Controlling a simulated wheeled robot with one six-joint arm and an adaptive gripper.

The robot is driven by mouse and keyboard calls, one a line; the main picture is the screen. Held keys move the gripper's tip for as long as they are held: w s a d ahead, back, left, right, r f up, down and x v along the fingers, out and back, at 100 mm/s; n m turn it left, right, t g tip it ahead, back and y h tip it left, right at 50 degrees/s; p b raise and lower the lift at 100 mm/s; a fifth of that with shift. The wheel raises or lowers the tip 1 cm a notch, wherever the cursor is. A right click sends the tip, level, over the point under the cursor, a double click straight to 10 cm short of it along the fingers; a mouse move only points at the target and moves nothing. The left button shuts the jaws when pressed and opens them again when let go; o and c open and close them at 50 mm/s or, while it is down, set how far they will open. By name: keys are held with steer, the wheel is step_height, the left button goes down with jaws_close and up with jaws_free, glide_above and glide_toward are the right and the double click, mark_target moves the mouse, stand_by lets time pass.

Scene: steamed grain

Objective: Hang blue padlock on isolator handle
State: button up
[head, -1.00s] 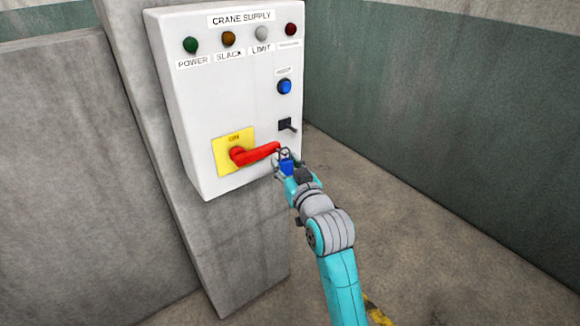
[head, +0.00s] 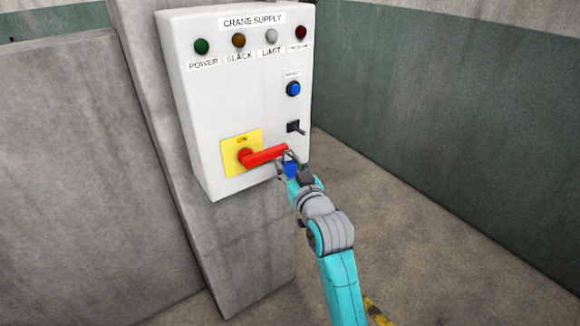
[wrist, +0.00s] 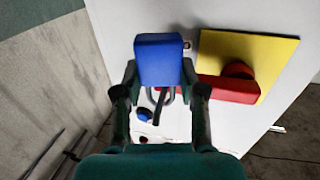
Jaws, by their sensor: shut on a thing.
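The blue padlock (head: 290,169) is held between the fingers of my gripper (head: 289,173), just below the free end of the red isolator handle (head: 264,156). In the wrist view my gripper (wrist: 159,88) is shut on the sides of the padlock body (wrist: 159,60), and the grey shackle shows beyond it. The red handle (wrist: 228,90) runs from the yellow plate (wrist: 260,55) to beside the padlock there. In the head view the handle points right on its yellow plate (head: 232,165). The shackle appears at the handle's tip; I cannot tell whether it is around it.
The white crane supply box (head: 215,120) stands on a concrete pillar (head: 240,260). A black switch (head: 294,127) and a blue button (head: 293,89) are above the handle tip. Floor to the right (head: 430,220) is clear.

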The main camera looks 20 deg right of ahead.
steer(key=o, duration=1.3)
steer(key=shift+s, duration=0.1)
steer(key=s, duration=1.2)
steer(key=s+f+g+h, duration=0.1)
steer(key=s+f+g, duration=0.1)
steer(key=s+f, duration=1.6)
steer(key=shift+m+g, duration=0.3)
steer(key=shift+g, duration=0.3)
steer(key=s, duration=2.5)
steer(key=shift+s+d+f, duration=0.15)
steer(key=shift+d+f, duration=0.05)
steer(key=shift+d, duration=0.2)
